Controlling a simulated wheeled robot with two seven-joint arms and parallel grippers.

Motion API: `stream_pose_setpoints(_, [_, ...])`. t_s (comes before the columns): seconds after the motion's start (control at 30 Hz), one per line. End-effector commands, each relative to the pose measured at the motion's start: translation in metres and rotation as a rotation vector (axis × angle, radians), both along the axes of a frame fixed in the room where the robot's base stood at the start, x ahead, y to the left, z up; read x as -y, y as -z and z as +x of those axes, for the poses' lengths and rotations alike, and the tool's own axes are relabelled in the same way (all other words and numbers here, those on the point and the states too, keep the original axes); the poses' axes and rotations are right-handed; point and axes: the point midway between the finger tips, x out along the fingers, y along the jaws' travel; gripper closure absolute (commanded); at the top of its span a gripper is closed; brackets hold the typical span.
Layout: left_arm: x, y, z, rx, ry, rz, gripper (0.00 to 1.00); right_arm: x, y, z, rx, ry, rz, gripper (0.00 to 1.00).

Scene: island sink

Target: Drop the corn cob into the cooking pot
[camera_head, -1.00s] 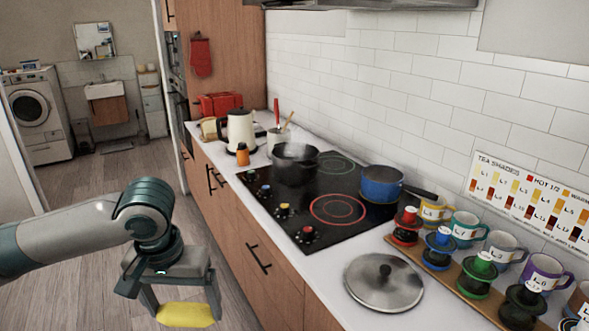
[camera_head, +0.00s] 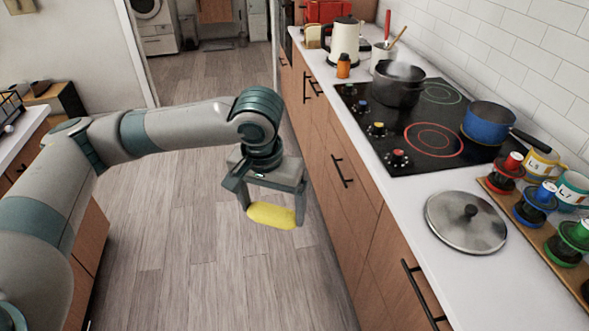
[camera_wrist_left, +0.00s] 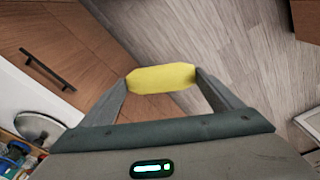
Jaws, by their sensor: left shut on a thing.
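My left gripper (camera_head: 271,212) is shut on the yellow corn cob (camera_head: 270,215). It holds the cob over the floor, left of the counter's drawer fronts. In the left wrist view the cob (camera_wrist_left: 160,79) lies crosswise between the two fingertips. A dark steaming pot (camera_head: 398,88) stands at the back left of the black cooktop. A blue pan (camera_head: 488,124) with a dark handle is on the cooktop's right side. Which of the two is the cooking pot, the frames do not say. My right gripper is not in view.
A round metal lid (camera_head: 466,228) lies on the white counter in front of the cooktop (camera_head: 405,165). A wooden rack with colored stands (camera_head: 536,202) and mugs is at the right. The floor (camera_head: 200,240) is clear.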

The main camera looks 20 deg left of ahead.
Motion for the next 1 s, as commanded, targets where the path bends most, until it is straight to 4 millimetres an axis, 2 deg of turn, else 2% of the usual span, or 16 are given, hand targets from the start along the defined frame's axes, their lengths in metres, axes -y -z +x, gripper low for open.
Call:
stream_pose_setpoints(0.3, [0.000,0.092,-0.031,-0.010,0.000,0.001,0.41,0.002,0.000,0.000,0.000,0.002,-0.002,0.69])
stream_pose_setpoints(0.5, [0.000,0.143,-0.059,-0.007,0.001,0.000,0.41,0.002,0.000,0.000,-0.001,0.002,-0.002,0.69])
stream_pose_setpoints(0.7, [0.000,0.170,-0.079,-0.003,0.001,-0.001,0.41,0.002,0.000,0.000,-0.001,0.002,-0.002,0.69])
stream_pose_setpoints(1.0, [0.000,0.177,-0.083,0.001,0.001,-0.001,0.41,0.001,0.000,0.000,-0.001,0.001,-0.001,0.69])
